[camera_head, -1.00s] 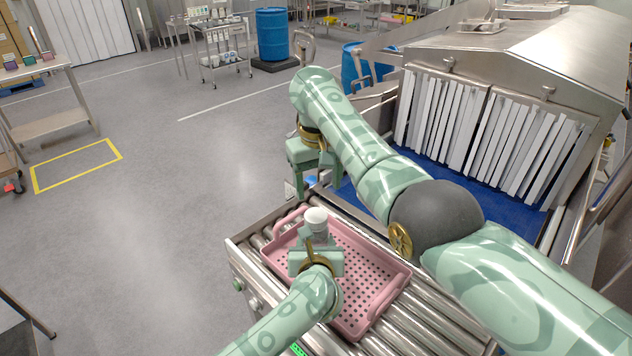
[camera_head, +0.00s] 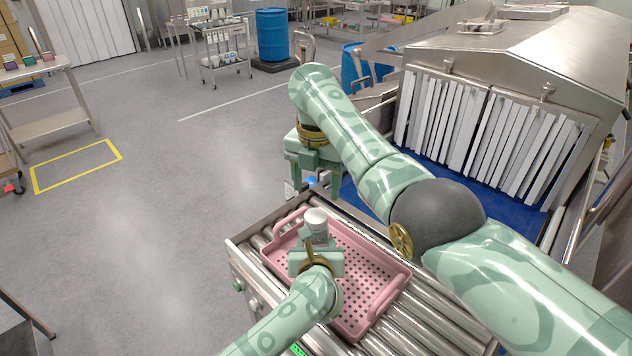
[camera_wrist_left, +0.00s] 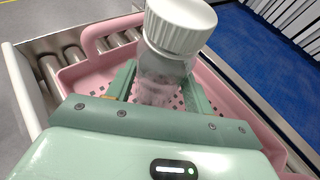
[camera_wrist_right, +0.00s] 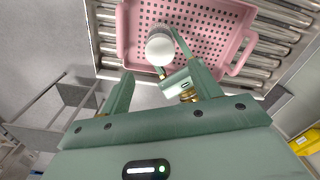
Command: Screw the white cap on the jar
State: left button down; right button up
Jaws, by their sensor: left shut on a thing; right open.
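The white cap (camera_head: 316,216) sits on top of the clear jar (camera_head: 318,235); I cannot tell how tightly. My left gripper (camera_wrist_left: 160,92) is shut on the jar (camera_wrist_left: 158,78) and holds it upright over the pink tray. The ribbed cap (camera_wrist_left: 180,24) is above the fingers in the left wrist view. My right gripper (camera_head: 313,180) is open and empty, behind and apart from the jar in the head view. In the right wrist view, the cap (camera_wrist_right: 160,48) shows beyond the open fingers of the right gripper (camera_wrist_right: 163,85).
The pink perforated tray (camera_head: 385,300) lies on the roller conveyor (camera_head: 440,325). Behind it, a blue belt (camera_head: 440,175) runs into a steel tunnel (camera_head: 550,65) with white strip curtains (camera_head: 490,130). Open floor (camera_head: 180,230) lies to the left.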

aim_at(317, 215)
jog(key=shift+f, duration=4)
jog(key=c, duration=1)
jog(key=m, duration=0.6)
jog(key=shift+m, duration=0.3)
jog(key=m, duration=1.1)
jog(key=shift+s+f+m, duration=0.1)
jog(key=shift+m, duration=0.3)
jog(key=m, duration=0.4)
jog(key=shift+d+m, duration=0.1)
jog(key=shift+m, duration=0.2)
